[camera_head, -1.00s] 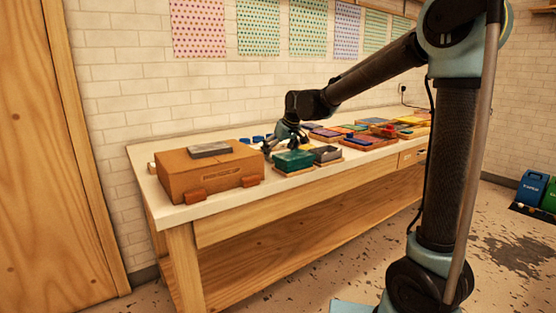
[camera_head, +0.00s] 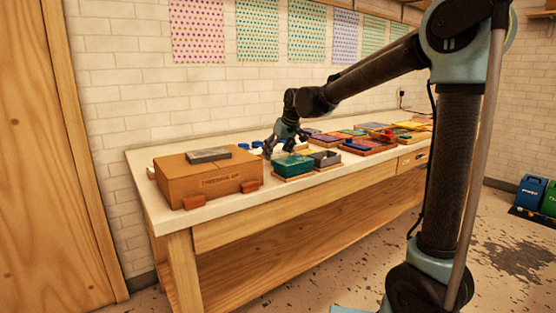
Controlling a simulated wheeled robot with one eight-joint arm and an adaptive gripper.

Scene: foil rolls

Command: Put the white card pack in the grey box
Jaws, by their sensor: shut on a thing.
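My gripper (camera_head: 283,147) is over the worktable, just behind and above the green box (camera_head: 293,165). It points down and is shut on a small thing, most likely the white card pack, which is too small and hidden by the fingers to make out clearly. The grey box (camera_head: 326,159) is open-topped and sits on a wooden base directly right of the green box. My gripper is to the left of the grey box and apart from it.
A large brown box (camera_head: 210,180) with a grey slab (camera_head: 208,155) on top stands at the left end of the worktable (camera_head: 228,205). Small blue pieces lie behind the green box. Several coloured trays (camera_head: 369,146) fill the table to the right.

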